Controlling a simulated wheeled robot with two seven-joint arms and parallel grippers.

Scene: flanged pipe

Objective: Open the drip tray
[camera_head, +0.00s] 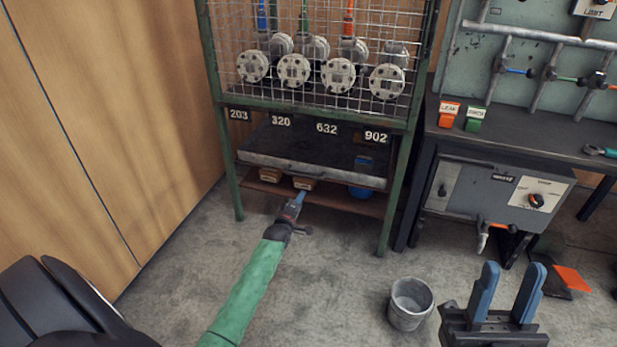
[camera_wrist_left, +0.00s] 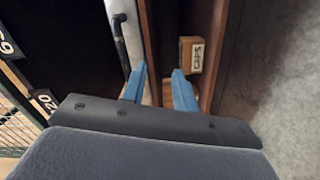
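The drip tray (camera_head: 312,168) is a dark shallow tray with a grey front edge, on the green rack below the number plates. A dark bar handle (camera_wrist_left: 122,42) runs along its pale front (camera_wrist_left: 140,20) in the left wrist view. My left gripper (camera_head: 298,198) is just in front of and below the tray front in the head view. In the left wrist view its blue fingers (camera_wrist_left: 159,70) are apart with nothing between them, beside the handle and not around it. My right gripper (camera_head: 505,283) is open and empty at the lower right.
Small brown boxes (camera_head: 303,184) and a blue object (camera_head: 360,191) sit on the shelf under the tray. A box also shows in the left wrist view (camera_wrist_left: 190,55). A grey bucket (camera_head: 410,303) stands on the floor. A workbench (camera_head: 520,145) is at right; wooden panels (camera_head: 120,110) at left.

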